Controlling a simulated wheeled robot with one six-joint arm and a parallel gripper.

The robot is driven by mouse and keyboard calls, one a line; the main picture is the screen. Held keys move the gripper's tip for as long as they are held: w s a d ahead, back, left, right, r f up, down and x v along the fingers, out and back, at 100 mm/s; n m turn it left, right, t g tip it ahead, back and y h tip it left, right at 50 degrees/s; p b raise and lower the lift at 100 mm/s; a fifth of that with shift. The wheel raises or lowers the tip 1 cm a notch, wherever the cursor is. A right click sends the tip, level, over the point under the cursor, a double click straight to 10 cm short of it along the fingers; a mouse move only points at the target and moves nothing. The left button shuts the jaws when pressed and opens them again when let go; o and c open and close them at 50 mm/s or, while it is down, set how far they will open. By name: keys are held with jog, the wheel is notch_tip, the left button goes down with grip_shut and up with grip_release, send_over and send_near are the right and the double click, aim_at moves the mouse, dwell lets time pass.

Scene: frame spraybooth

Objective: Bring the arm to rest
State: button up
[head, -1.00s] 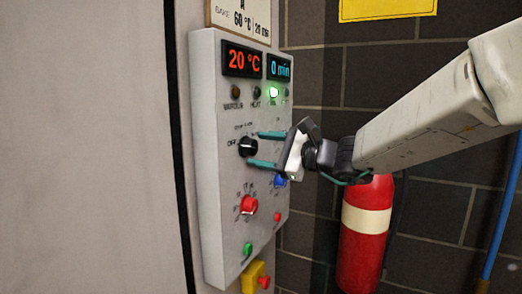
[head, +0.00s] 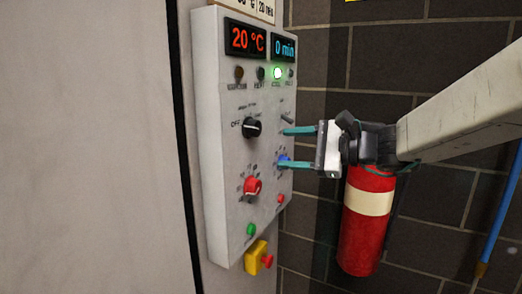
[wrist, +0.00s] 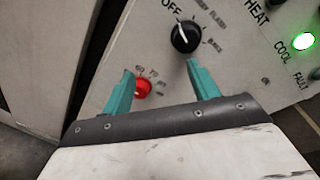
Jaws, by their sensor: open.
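My gripper (head: 283,148) is at the right side of the grey control panel (head: 215,90), its two teal fingers spread apart with nothing between them. The fingers point left toward the panel face. In the wrist view my gripper (wrist: 160,75) is open in front of the panel, with the black selector knob (wrist: 186,37) beyond the right finger and the red knob (wrist: 143,88) beside the left finger. In the head view the black knob (head: 252,127) and red knob (head: 252,187) are left of the fingers. A blue knob (head: 284,160) is partly hidden by the lower finger.
The panel displays read 20 °C (head: 246,39) and 0 min (head: 284,48); a green lamp (head: 277,73) is lit. Below are green (head: 251,230) and red buttons (head: 281,198) and a yellow box (head: 256,256). A fire extinguisher (head: 368,222) stands by the brick wall, below my arm.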

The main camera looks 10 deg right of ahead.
jog(key=s+d+f+n+g+h, duration=0.1)
jog(key=s+f+n+g+h, duration=0.25)
jog(key=s+f, duration=0.35)
jog(key=s+f+n+g+h, duration=0.2)
jog(key=s+f+n+g, duration=0.25)
jog(key=s, duration=0.45)
jog(key=s+d+f+n+h, duration=0.3)
jog(key=s+d+n+h, duration=0.3)
jog(key=s+d, duration=0.5)
jog(key=s+h, duration=0.2)
jog(key=shift+d+h, duration=0.2)
jog(key=shift+h, duration=0.15)
